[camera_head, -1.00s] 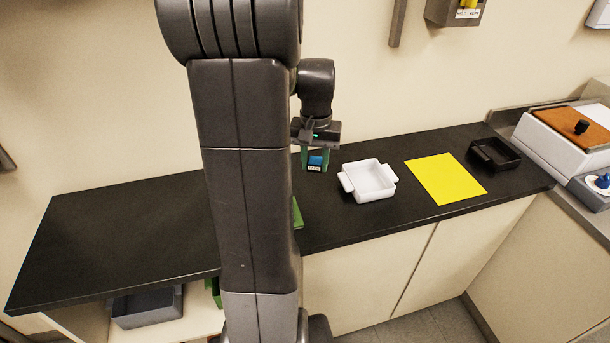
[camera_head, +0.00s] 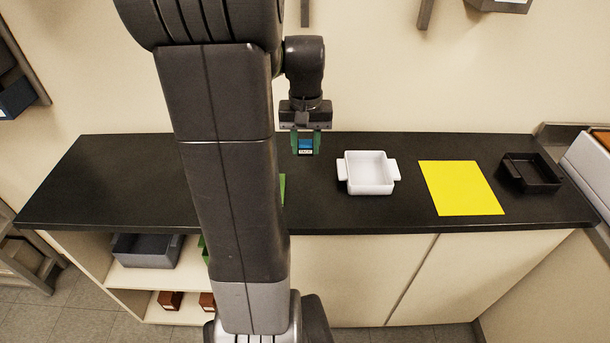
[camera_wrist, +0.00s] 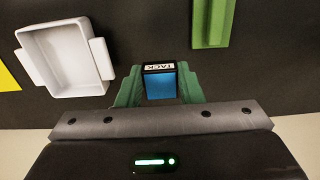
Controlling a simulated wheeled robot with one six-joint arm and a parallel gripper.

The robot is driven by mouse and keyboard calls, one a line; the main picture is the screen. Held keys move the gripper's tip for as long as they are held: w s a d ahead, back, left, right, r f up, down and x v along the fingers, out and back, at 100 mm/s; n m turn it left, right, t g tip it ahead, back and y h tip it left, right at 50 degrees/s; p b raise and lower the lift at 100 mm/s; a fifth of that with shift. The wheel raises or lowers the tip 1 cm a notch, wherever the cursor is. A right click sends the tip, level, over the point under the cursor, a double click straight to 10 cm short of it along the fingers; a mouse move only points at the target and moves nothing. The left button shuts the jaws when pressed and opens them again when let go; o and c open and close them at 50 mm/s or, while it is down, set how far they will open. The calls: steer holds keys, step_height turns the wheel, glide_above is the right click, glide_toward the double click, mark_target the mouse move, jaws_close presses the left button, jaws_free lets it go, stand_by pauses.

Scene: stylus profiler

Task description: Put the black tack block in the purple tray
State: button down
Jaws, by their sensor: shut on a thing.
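My gripper (camera_head: 305,141) is shut on a small block (camera_head: 305,149) and holds it above the dark counter, left of the white tray. In the wrist view the block (camera_wrist: 161,86) sits between the green fingers. It has a large blue face and a black end with a white label reading TACK. No purple tray shows in any view.
A white tray with two handles (camera_head: 368,187), a yellow sheet (camera_head: 460,188) and a black tray (camera_head: 530,173) stand rightward along the counter (camera_head: 330,215). A green thing (camera_wrist: 212,25) is partly hidden behind my arm in the head view. A grey bin (camera_head: 148,251) is on the shelf below.

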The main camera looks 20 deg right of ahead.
mark_target(305, 180)
step_height(305, 180, down, 8)
steer(key=shift+f, duration=0.25)
steer(key=shift+f, duration=0.25)
steer(key=c, duration=1)
jaws_free()
steer(key=shift+r, duration=0.1)
steer(key=shift+r, duration=0.1)
